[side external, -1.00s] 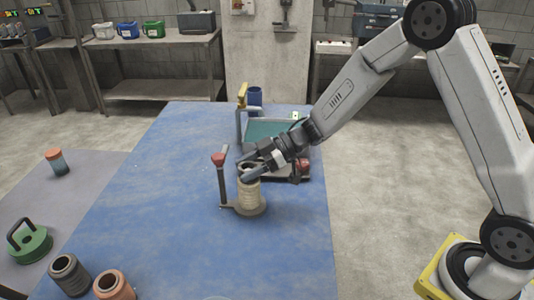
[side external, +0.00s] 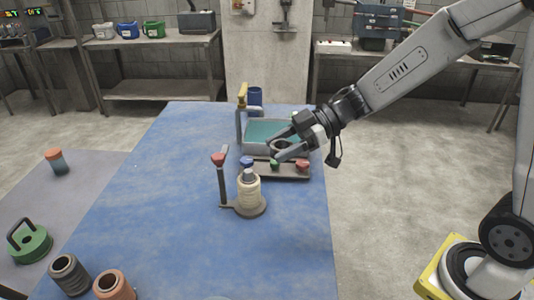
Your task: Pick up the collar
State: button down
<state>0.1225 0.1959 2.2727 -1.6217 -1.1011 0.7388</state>
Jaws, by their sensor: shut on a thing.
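My gripper (side external: 277,150) is shut on a dark ring, the collar (side external: 282,146). It holds the collar in the air, up and to the right of the mesh tube. The cream mesh tube (side external: 248,194) stands upright on a dark round base (side external: 250,210), with a grey post end showing at its top. A lever with a red knob (side external: 218,158) rises from the left side of this base. The fingers hide part of the collar.
A dark plate with blue, green and red knobs (side external: 303,165) lies behind the tube, beneath my gripper. A teal-lined tray (side external: 262,131) stands behind it. Dark and orange spools (side external: 115,285) and a green handled weight (side external: 29,242) are at left. The blue mat's front is largely clear.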

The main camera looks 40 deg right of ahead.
jog(key=shift+s+d+r, duration=0.2)
jog(key=shift+s+r, duration=0.15)
jog(key=shift+s, duration=0.45)
jog(key=shift+s+d+r, duration=0.15)
jog(key=shift+s+r, duration=0.25)
jog(key=shift+s, duration=0.45)
jog(key=shift+s+d+r, duration=0.2)
jog(key=shift+s+r, duration=0.15)
jog(key=shift+s, duration=0.45)
jog(key=shift+w, duration=0.1)
